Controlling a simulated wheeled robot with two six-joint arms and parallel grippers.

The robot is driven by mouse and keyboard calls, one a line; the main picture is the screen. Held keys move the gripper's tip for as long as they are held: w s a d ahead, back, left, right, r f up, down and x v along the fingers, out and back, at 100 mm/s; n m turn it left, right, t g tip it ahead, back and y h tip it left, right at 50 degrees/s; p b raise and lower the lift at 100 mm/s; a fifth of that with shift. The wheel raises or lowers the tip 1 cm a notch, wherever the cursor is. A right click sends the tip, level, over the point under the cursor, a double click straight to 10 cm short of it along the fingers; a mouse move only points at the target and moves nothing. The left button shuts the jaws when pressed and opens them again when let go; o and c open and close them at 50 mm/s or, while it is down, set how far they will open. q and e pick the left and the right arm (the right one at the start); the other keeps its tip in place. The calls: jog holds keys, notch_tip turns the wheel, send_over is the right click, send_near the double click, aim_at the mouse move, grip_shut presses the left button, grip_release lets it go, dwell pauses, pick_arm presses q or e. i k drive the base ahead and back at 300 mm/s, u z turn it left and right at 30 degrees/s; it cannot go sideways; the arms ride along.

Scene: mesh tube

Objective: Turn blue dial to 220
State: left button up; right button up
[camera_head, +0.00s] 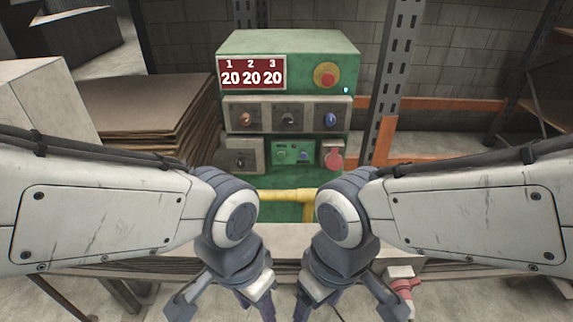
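A green control box (290,48) stands ahead of me. Its red display (251,73) reads 20 under each of 1, 2 and 3. The blue dial (330,119) is at the right of the grey dial panel (267,107). A reddish-brown dial (246,119) is at the left and a dark dial (289,118) in the middle. My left gripper (222,312) and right gripper (345,312) hang low in front of the box, well below the dials, pointing down. Their fingers look spread, but the tips are cut off by the lower picture edge. Neither touches a dial.
A red and yellow button (325,75) is on the box's upper right. Lower down are a grey switch plate (242,157), green sockets (292,152) and a red plug (332,155). Stacked brown sheets (150,105) stand left; a metal post (398,70) stands right.

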aim_at(329, 119)
jog(key=u, duration=1.2)
jog(key=k, duration=0.8)
jog(key=z, duration=1.15)
jog(key=i, duration=0.5)
jog(key=z, duration=0.05)
